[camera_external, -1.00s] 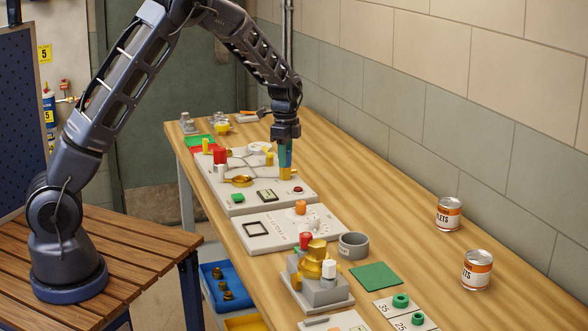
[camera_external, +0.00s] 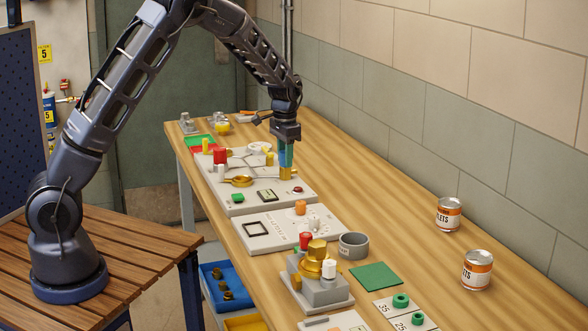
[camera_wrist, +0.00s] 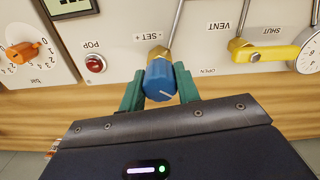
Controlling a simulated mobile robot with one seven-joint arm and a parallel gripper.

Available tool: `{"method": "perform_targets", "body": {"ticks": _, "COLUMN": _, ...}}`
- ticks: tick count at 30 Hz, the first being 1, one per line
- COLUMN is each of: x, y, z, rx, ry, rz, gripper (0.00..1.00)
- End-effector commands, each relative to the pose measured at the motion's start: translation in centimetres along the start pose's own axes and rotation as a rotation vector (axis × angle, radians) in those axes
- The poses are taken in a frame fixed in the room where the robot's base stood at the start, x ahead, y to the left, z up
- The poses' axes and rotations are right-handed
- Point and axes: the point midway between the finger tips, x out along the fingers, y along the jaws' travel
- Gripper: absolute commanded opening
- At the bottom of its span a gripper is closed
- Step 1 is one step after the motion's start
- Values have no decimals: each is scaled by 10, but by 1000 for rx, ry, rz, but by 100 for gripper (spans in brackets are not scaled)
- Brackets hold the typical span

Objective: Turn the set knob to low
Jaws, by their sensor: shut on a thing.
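The set knob (camera_wrist: 160,80) is blue with a white pointer line and sits on a brass stem under the "SET +" label in the wrist view. The teal fingers of my gripper (camera_wrist: 160,92) are shut on it, one on each side. In the external view my gripper (camera_external: 286,158) points straight down over the brass stem (camera_external: 286,174) on the far panel (camera_external: 235,206), with the knob mostly hidden between the fingers. The pointer line runs slantwise in the wrist view.
A yellow shut/open lever (camera_wrist: 265,52) and a round gauge (camera_wrist: 309,52) stand right of the knob in the wrist view. A red POP button (camera_wrist: 95,64) and an orange knob (camera_wrist: 22,52) are left.

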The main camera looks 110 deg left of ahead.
Motion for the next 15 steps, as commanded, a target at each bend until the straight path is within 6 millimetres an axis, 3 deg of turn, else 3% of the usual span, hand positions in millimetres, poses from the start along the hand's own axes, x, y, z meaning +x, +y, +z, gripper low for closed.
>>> {"method": "perform_targets", "body": {"ticks": 15, "x": 0, "y": 0, "z": 0, "rx": -487, "ry": 1, "rz": 0, "gripper": 9}}
